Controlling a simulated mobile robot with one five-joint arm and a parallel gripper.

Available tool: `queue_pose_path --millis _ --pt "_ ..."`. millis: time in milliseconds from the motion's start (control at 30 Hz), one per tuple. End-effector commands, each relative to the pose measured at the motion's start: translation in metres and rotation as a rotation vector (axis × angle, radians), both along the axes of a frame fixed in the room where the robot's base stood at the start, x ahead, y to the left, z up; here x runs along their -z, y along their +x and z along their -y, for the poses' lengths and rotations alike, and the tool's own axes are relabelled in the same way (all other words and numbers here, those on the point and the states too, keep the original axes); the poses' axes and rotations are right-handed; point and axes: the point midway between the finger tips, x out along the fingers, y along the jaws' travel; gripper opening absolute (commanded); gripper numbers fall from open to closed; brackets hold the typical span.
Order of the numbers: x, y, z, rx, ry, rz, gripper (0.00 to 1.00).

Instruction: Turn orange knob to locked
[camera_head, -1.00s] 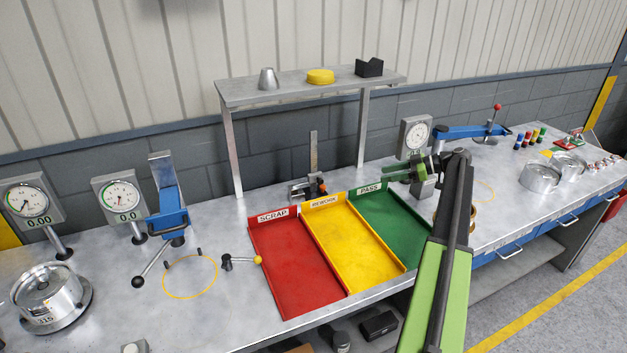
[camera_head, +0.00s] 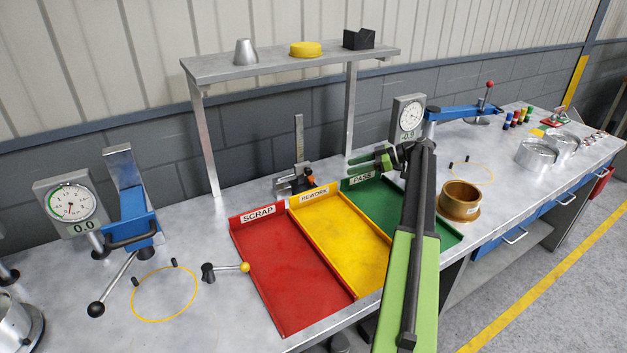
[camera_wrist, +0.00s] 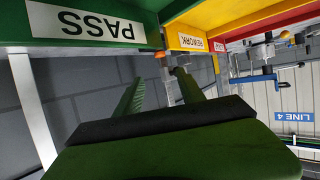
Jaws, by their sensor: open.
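The orange knob (camera_head: 311,181) is small and sits on the right side of a dark fixture (camera_head: 292,184) with an upright metal scale, behind the yellow REWORK tray (camera_head: 316,198). In the wrist view the knob (camera_wrist: 159,55) shows small beyond the fingers, near the edge of the green tray. Its locked or unlocked marking is too small to read. My green gripper (camera_head: 368,160) is open and empty above the back edge of the green PASS tray (camera_head: 440,233), to the right of the knob and apart from it. Its two fingers (camera_wrist: 160,92) point toward the fixture in the wrist view.
A red SCRAP tray (camera_head: 290,275) lies left of the yellow one. A shelf (camera_head: 290,66) on two posts stands over the back. A dial gauge (camera_head: 407,118) stands behind my arm, and a bronze ring (camera_head: 460,200) sits to its right.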

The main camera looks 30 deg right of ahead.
Motion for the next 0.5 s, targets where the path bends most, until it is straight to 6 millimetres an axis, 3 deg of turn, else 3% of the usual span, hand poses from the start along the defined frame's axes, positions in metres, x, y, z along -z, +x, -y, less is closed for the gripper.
queue_pose_path --millis 100,500 --pt "0.017 0.018 -0.023 -0.003 0.000 0.000 0.46" --pt "0.053 0.077 -0.089 -0.003 0.000 0.000 0.46"
